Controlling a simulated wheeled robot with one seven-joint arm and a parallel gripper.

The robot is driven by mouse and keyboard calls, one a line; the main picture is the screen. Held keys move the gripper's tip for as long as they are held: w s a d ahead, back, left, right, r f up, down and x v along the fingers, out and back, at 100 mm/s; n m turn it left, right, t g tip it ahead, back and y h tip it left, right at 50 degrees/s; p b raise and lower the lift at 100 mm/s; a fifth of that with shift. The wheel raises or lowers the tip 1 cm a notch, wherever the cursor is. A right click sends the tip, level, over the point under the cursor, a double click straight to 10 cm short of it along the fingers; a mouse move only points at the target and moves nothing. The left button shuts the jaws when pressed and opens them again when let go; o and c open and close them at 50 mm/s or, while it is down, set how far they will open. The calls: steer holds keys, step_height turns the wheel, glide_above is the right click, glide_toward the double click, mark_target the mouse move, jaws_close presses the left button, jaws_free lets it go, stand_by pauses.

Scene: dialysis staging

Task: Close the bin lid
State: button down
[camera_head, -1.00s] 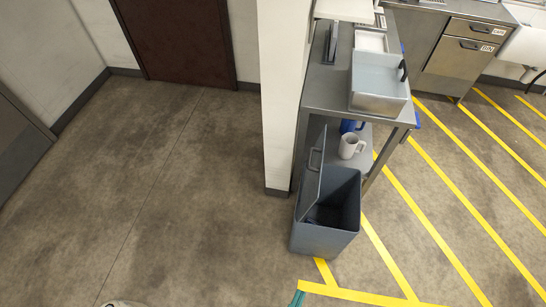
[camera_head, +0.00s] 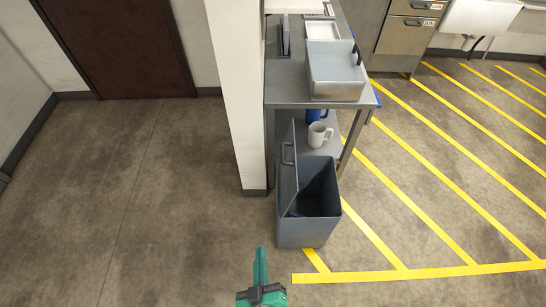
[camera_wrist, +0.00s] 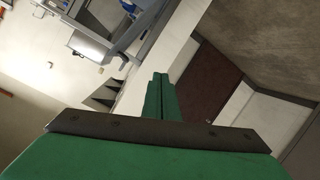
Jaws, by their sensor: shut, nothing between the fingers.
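The grey-blue bin (camera_head: 308,228) stands on the floor in front of the metal table, open at the top. Its lid (camera_head: 289,172) stands up along the left side of the opening, with a handle on its outward left face. Something dark shows low inside the bin, too shaded to tell. My green gripper (camera_head: 260,252) is at the bottom of the head view, left of and nearer than the bin, apart from it. In the wrist view my gripper (camera_wrist: 160,78) is shut with its fingers together and nothing between them. The bin is not clear in the wrist view.
A metal table (camera_head: 285,92) behind the bin bears a grey box (camera_head: 335,72); a white mug (camera_head: 319,135) and a blue jug (camera_head: 316,115) stand on its lower shelf. A white pillar (camera_head: 236,110) rises left of the bin. The floor at left is clear.

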steer(key=w+a+r+n+t+h, duration=0.1)
steer(key=w+r+n+h, duration=0.15)
steer(key=w, duration=0.95)
steer(key=w+a+r+n+t+h, duration=0.1)
steer(key=w+r+n+h, duration=0.15)
steer(key=w, duration=1.05)
steer(key=w+d+f, duration=0.3)
steer(key=w+d, duration=0.3)
steer(key=w, duration=0.3)
steer(key=shift+d+n+y, duration=0.2)
steer(key=shift+n+y, duration=0.1)
steer(key=shift+w, duration=0.1)
steer(key=shift+d, duration=0.1)
